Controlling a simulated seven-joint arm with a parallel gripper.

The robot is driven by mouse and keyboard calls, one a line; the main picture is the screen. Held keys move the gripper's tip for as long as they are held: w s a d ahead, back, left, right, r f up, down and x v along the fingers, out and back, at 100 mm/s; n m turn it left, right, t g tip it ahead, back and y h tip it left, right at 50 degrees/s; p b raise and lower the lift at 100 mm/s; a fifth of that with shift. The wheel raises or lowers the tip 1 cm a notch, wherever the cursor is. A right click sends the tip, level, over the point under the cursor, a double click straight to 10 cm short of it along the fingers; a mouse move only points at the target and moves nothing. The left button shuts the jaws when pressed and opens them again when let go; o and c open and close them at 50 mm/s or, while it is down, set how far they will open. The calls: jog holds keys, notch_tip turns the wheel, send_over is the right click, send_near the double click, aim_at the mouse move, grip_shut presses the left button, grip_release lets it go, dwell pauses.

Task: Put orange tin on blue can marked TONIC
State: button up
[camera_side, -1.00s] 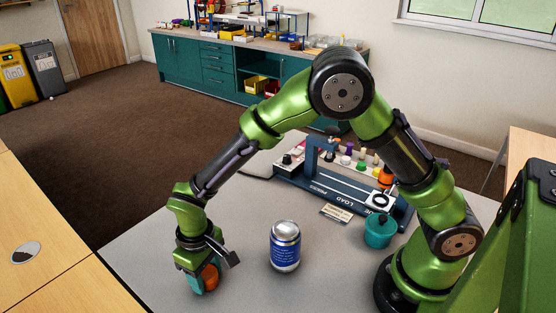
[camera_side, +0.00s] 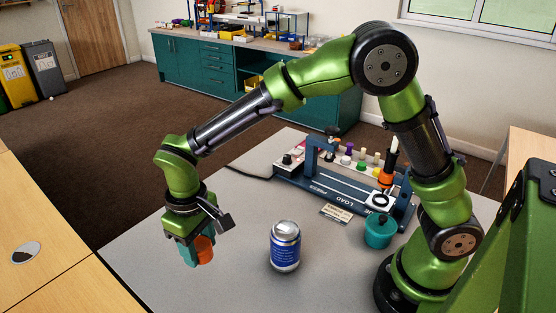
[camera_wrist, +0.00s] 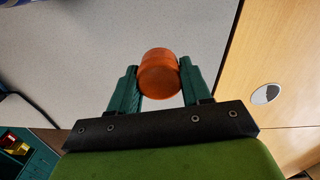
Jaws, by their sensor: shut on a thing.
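The orange tin (camera_side: 205,249) is held between the fingers of my gripper (camera_side: 196,253), raised above the grey table at its left side. In the wrist view the orange tin (camera_wrist: 159,73) sits between the two green fingertips of my gripper (camera_wrist: 158,82), touching both. The blue can (camera_side: 285,246), with a silver top and a blue label, stands upright on the table to the right of my gripper. Its label text is too small to read. A strip of blue shows at the top left corner of the wrist view; I cannot tell what it is.
A teal lidded pot (camera_side: 379,231) stands right of the can. Behind are a blue press rig (camera_side: 335,188) with an orange part and several coloured pegs, and a small sign (camera_side: 336,212). The grey table (camera_side: 235,285) is clear between my gripper and the can.

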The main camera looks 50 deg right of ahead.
jog(key=d+r, duration=0.5)
jog(key=r, duration=0.2)
notch_tip(320, 180, up, 5)
send_over(284, 228)
jog(key=w, duration=0.2)
jog(key=f, duration=0.1)
jog(key=s+f, duration=0.1)
jog(key=f, duration=0.1)
jog(key=s+f, duration=0.1)
jog(key=shift+d+f, duration=0.1)
jog(key=shift+f, duration=2.45)
jog(key=shift+f, duration=0.1)
jog(key=o, duration=1.1)
jog(key=shift+c, duration=0.2)
